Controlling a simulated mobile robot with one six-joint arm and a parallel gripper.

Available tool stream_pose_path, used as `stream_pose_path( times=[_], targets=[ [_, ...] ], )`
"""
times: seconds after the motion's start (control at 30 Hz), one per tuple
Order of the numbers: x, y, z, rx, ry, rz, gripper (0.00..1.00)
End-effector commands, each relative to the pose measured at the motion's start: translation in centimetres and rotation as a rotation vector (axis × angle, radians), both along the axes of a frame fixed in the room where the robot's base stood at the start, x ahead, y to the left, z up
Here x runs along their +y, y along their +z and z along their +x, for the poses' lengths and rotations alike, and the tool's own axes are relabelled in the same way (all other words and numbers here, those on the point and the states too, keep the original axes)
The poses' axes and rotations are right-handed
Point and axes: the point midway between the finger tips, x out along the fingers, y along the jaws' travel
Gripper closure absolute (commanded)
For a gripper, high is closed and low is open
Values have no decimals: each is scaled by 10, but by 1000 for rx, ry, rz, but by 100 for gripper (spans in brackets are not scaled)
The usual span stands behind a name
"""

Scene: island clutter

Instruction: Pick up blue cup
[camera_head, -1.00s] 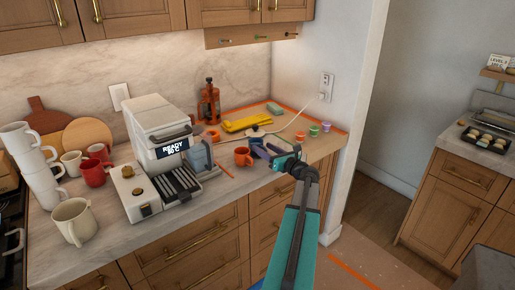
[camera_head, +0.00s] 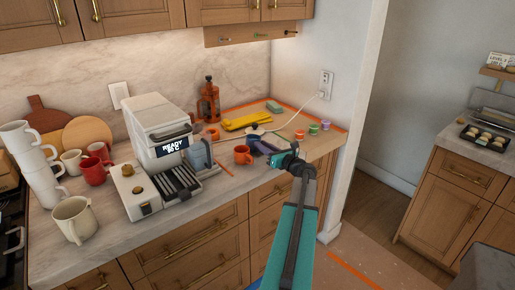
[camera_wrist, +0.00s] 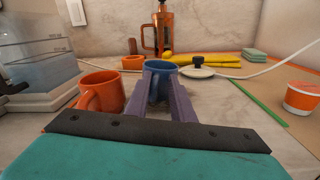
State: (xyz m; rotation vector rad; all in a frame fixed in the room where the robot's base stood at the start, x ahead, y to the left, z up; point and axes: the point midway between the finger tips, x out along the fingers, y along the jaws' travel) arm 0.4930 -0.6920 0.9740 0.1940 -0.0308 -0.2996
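The blue cup (camera_wrist: 158,70) stands upright on the counter in the wrist view, straight ahead of my gripper (camera_wrist: 161,84). My gripper's two purple fingers are apart, so it is open. Their tips overlap the cup's near side in the picture; I cannot tell whether they touch it. In the head view my gripper (camera_head: 264,146) is low over the counter, right of the orange mug (camera_head: 242,155).
In the wrist view the orange mug (camera_wrist: 101,91) stands close to the left finger. Behind the cup are an orange press (camera_wrist: 156,30), yellow items (camera_wrist: 205,60) and a dark-knobbed lid (camera_wrist: 197,70). A white cable crosses the counter. A coffee machine (camera_head: 160,135) is at left.

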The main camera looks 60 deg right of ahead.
Motion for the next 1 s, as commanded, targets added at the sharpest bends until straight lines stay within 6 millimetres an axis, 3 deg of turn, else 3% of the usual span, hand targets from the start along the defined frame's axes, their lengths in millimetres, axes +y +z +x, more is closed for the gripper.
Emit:
stream_pose_path(
  times=[0.57, 1.0],
  targets=[
    [1, 1, 1, 2, 2, 0, 100],
    [1, 41, 1, -2, 3, -2, 100]
  ],
)
